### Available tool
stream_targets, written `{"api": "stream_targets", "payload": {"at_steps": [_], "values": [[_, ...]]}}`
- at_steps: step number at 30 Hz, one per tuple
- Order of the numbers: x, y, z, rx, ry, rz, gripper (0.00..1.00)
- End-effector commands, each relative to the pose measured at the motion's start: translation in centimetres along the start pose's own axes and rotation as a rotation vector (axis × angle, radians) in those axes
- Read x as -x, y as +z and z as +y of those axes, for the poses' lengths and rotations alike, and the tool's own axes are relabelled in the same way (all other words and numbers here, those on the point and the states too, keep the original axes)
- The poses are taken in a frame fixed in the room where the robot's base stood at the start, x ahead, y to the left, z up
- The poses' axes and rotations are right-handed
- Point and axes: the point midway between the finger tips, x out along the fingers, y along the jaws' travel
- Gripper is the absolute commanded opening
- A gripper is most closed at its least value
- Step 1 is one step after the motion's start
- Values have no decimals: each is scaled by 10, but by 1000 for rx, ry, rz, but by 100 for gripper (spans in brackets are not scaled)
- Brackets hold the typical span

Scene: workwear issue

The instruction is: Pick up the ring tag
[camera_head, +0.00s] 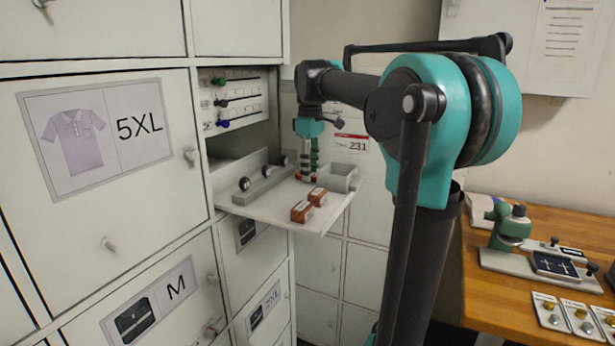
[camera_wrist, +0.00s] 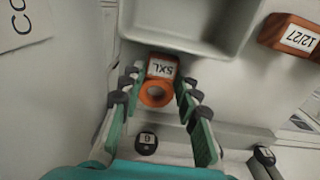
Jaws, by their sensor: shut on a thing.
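The ring tag (camera_wrist: 157,94) is orange, with a round ring and a block with a white 5XL label, in the middle of the wrist view. My gripper (camera_wrist: 159,84) has its green fingers on both sides of the ring tag and is shut on it. In the head view my gripper (camera_head: 307,165) points down, low over the white fold-out shelf (camera_head: 280,215). The tag is mostly hidden by the fingers there. I cannot tell whether the tag touches the shelf.
Two orange-brown blocks (camera_head: 310,205) lie near the shelf's front edge; one labelled 12/27 (camera_wrist: 290,37) shows in the wrist view. A white bin (camera_head: 342,177) stands right of my gripper. A grey rail with black knobs (camera_head: 264,177) lies left.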

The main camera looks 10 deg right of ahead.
Motion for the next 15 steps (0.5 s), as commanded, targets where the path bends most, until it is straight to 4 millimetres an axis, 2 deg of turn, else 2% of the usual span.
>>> {"api": "stream_targets", "payload": {"at_steps": [8,11,15], "values": [[6,0,0,0,0,0,16],[16,0,0,0,0,0,16],[41,0,0,0,0,0,16]]}}
